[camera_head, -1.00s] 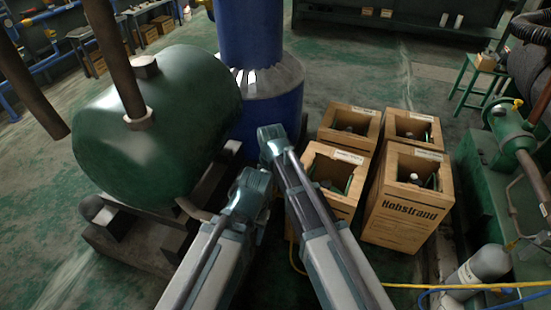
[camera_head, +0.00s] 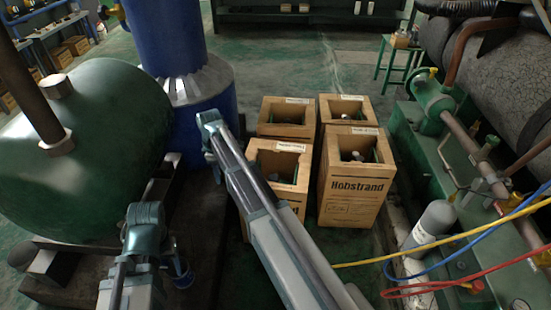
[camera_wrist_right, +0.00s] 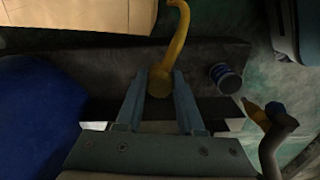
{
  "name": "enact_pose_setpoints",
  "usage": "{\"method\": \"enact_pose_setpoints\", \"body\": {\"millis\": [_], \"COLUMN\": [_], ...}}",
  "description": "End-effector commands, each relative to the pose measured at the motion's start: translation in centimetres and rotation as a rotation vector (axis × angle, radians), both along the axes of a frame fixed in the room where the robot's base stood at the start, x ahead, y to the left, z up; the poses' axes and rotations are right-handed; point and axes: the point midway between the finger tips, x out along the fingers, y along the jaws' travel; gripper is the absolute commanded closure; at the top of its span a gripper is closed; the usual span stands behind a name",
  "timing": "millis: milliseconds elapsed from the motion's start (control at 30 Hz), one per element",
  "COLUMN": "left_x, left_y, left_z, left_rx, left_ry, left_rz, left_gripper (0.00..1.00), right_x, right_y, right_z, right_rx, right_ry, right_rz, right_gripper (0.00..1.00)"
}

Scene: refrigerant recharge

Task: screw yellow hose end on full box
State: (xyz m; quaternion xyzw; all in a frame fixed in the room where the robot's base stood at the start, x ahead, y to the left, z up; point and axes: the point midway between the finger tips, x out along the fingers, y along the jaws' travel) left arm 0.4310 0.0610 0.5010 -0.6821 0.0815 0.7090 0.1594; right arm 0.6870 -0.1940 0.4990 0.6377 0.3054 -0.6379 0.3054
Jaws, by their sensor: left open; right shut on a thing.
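My right gripper (camera_head: 207,120) is left of the cardboard boxes in the head view. In the right wrist view its fingers (camera_wrist_right: 158,85) are shut on the yellow hose end (camera_wrist_right: 160,80), and the hose rises from them. The yellow hose (camera_head: 440,245) also runs across the lower right of the head view. My left gripper (camera_head: 145,214) is open, lower left, beside the green tank. Several open boxes stand together: front right (camera_head: 350,192), front left (camera_head: 290,205), back left (camera_head: 285,131), back right (camera_head: 345,122). Their labels are too small to read, so I cannot tell which is full.
A green tank (camera_head: 80,140) and a blue column (camera_head: 170,60) stand on the left. A grey cylinder (camera_head: 433,225), a blue hose (camera_head: 450,265) and a red hose (camera_head: 430,290) are beside green machinery on the right. A small blue-banded cylinder (camera_head: 181,273) is low on the left.

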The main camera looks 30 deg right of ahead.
Motion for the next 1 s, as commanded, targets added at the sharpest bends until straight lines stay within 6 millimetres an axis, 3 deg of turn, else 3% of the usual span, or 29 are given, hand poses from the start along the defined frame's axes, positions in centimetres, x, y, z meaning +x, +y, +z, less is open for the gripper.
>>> {"method": "enact_pose_setpoints", "body": {"millis": [33,200,400,500,633,1000], "left_x": [0.0,0.0,0.0,0.0,0.0,0.0], "left_y": [0.0,0.0,-0.1,-0.1,-0.1,-0.1], "left_z": [-0.8,-2.0,-2.8,-3.1,-3.2,-4.3], "left_rx": [-0.001,-0.002,-0.004,-0.004,-0.004,-0.004], "left_ry": [0.000,0.000,-0.001,-0.001,0.000,-0.001], "left_rz": [-0.001,-0.002,-0.003,-0.003,-0.004,-0.002], "left_gripper": [0.33,0.33,0.33,0.33,0.33,0.33], "right_x": [1.1,2.2,2.1,1.9,1.7,1.6], "right_y": [-3.2,-12.2,-19.8,-22.0,-23.5,-23.8], "right_z": [-0.8,-2.0,-2.8,-3.1,-3.2,-4.3], "right_rx": [0.000,0.000,0.000,0.000,0.000,0.000], "right_ry": [0.000,0.000,0.000,0.000,0.000,0.000], "right_rz": [-0.039,-0.132,-0.208,-0.230,-0.245,-0.247], "right_gripper": [1.00,1.00,1.00,1.00,1.00,1.00]}}
